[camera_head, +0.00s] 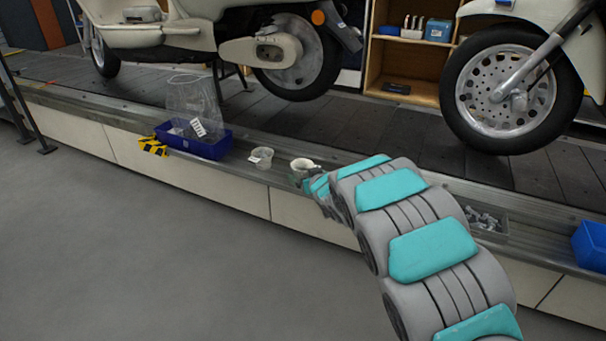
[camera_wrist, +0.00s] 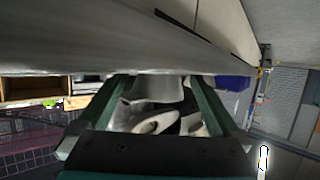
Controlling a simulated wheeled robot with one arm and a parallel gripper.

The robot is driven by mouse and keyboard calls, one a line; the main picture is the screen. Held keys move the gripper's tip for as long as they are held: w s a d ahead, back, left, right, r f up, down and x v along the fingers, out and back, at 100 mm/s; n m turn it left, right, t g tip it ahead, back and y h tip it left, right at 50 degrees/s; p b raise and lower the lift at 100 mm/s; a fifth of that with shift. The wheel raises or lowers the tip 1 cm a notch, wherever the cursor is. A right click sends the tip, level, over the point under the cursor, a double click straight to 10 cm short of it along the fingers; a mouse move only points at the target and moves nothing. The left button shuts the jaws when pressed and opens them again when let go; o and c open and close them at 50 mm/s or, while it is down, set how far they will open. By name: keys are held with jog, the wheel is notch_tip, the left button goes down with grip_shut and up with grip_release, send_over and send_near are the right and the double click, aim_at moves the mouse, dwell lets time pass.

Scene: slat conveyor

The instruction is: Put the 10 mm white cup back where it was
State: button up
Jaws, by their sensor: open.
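A whitish cup (camera_head: 302,164) stands on the ledge along the conveyor's front, at the tip of my arm. My gripper (camera_head: 313,182) is right at this cup and partly hides it in the head view. In the wrist view my gripper (camera_wrist: 153,90) is open, with one green finger on each side of a pale cup-like shape (camera_wrist: 155,88). I cannot tell whether the fingers touch it. A clear cup with a white label (camera_head: 262,158) stands a little to the left on the same ledge. No 10 mm marking is readable.
A grey tray of metal parts (camera_head: 486,222) and a blue bin (camera_head: 591,246) are to the right. Scooters stand on the slats behind.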

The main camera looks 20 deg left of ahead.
jog(key=v, duration=0.9)
jog(key=shift+p, duration=0.4)
jog(key=shift+s+d, duration=0.1)
jog(key=shift+s, duration=0.05)
